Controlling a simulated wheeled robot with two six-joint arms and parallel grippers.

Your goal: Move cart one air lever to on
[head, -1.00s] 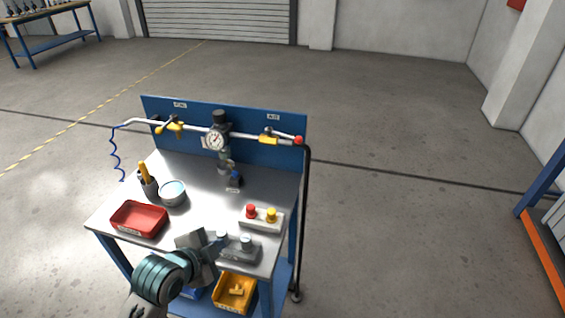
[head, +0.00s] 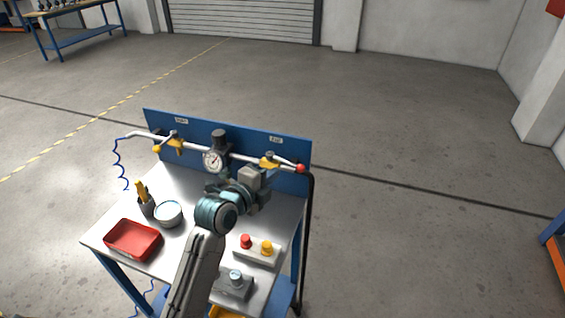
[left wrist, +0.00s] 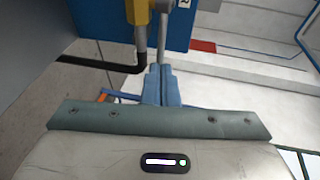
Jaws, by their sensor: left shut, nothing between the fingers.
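The cart's blue back panel (head: 232,134) carries a silver pipe with two yellow valves. The left valve (head: 176,145) has a lever with a yellow tip. The right valve (head: 268,161) has a lever with a red knob (head: 300,168) at its right end. The panel labels are too small to read. My left gripper (head: 256,180) is just in front of and below the right valve. In the left wrist view its blue fingers (left wrist: 162,86) are shut and empty, close to a yellow valve body (left wrist: 138,11) and a grey rod; contact cannot be told. My right gripper is not in view.
A gauge (head: 213,161) sits mid-pipe. A black pipe (head: 310,230) runs down the right side.

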